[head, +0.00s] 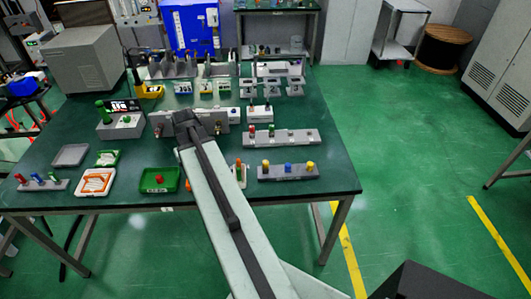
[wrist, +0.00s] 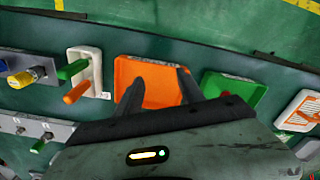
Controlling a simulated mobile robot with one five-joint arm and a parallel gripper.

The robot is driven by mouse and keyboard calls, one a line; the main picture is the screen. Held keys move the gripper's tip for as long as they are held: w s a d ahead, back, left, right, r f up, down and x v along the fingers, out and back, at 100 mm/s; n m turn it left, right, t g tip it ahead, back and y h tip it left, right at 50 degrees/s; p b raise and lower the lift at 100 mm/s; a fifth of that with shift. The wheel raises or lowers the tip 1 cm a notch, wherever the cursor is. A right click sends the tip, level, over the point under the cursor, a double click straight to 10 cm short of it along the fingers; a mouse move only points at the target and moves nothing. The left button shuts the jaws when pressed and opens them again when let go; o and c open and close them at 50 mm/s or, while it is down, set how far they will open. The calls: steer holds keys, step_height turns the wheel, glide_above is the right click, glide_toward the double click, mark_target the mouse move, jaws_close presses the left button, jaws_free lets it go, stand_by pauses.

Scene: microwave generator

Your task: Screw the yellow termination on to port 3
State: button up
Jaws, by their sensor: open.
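My gripper (wrist: 158,86) is open, with two dark fingers apart and nothing between them. In the wrist view it hangs above an orange tray. In the head view my gripper (head: 188,118) shows over the middle of the table. A grey rack (head: 290,175) at the front right holds a yellow termination (head: 266,164), a blue one and another yellow one (head: 311,165). A yellow termination (wrist: 22,77) also shows at the left edge of the wrist view, well apart from my fingers.
The orange tray (wrist: 150,68) lies between a green tray (wrist: 238,88) and a white holder (wrist: 96,62) with green and orange sticks. A long grey block (head: 300,138) with a few coloured caps lies behind the rack. The green table's (head: 335,180) right front corner is bare.

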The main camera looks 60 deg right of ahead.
steer(key=s+d+r+m+p, duration=0.25)
steer(key=s+d, duration=0.35)
steer(key=d, duration=0.4)
step_height(320, 180, up, 3)
steer(key=m+p, duration=0.2)
glide_above(265, 162)
steer(key=shift+d+f, duration=0.15)
step_height(265, 162, down, 9)
steer(key=b, duration=0.9)
steer(key=shift+f, duration=0.15)
jaws_close()
